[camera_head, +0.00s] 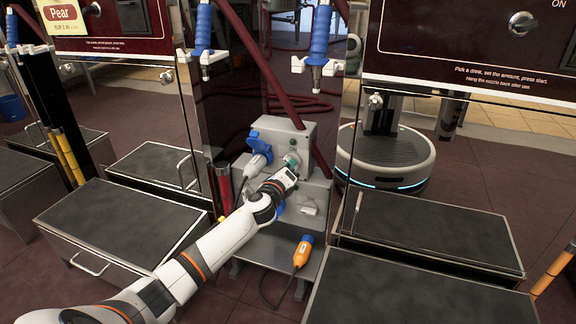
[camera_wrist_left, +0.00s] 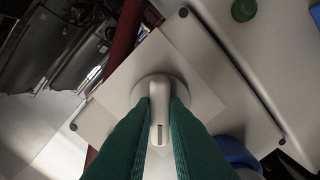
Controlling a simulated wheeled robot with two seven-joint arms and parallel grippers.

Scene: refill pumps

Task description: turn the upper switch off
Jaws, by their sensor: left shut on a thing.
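The upper switch shows in the left wrist view as a pale grey lever (camera_wrist_left: 160,108) on a round base on a light square plate (camera_wrist_left: 203,92). My left gripper (camera_wrist_left: 160,125) has its two green fingers closed on either side of this lever. In the head view my left gripper (camera_head: 291,164) reaches the right part of the grey power box (camera_head: 295,129), and mostly hides the switch. The mark on the switch cannot be read. A lower grey fitting (camera_head: 309,208) sits below on the box. My right gripper is not in view.
A blue and white plug (camera_head: 258,150) sits in the box left of my gripper. An orange plug (camera_head: 302,254) with a cable lies on the metal shelf below. Dark red hoses (camera_head: 270,75) pass the box. Blue nozzles (camera_head: 319,45) hang above; dark-topped steps (camera_head: 122,226) flank it.

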